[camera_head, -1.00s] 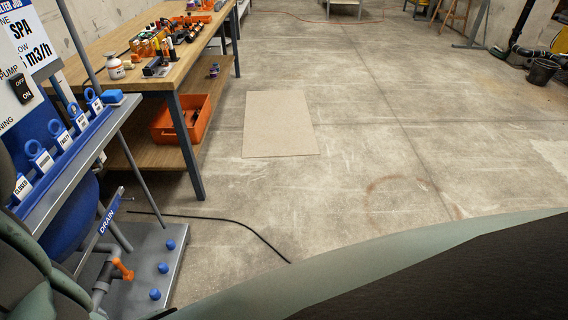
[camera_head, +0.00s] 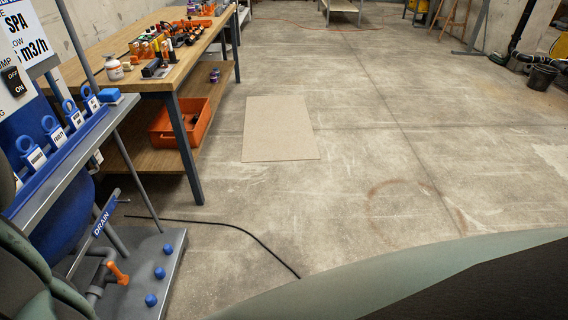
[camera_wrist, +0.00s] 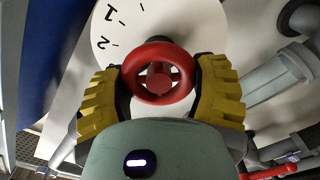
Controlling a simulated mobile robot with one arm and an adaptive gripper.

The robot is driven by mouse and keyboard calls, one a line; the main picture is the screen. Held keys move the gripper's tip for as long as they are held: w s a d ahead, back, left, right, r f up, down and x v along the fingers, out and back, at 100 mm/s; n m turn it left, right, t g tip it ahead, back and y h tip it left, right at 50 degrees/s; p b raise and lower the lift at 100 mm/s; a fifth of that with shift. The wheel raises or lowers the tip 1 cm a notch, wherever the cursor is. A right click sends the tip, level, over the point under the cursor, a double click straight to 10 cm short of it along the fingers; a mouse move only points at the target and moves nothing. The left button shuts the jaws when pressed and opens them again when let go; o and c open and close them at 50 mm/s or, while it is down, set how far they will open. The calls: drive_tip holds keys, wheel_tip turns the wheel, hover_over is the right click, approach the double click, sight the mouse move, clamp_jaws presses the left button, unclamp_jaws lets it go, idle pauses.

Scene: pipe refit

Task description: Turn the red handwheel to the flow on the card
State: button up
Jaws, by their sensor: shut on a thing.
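The red handwheel (camera_wrist: 179,53) sits in the middle of the wrist view, seen face on. My gripper (camera_wrist: 160,88) has its yellow ribbed fingers on both sides of the wheel, shut on its rim. Behind the wheel is a white round dial (camera_wrist: 108,35) with the marks 1 and 2 to the upper left; the rest of its scale is hidden. The card (camera_head: 22,40) is at the upper left edge of the head view. It is cut off and shows "SPA" and "m3/h"; the flow number cannot be read. The handwheel does not show in the head view.
A blue rail with several tagged rings (camera_head: 59,137), a pump switch (camera_head: 14,82) and an orange-handled drain valve (camera_head: 118,272) are at the left. A workbench (camera_head: 150,84) with bottles stands behind. The floor to the right is mostly clear.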

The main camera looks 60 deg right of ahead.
drive_tip(key=o, duration=1.2)
drive_tip(key=v, duration=1.2)
drive_tip(key=shift+w, duration=0.1)
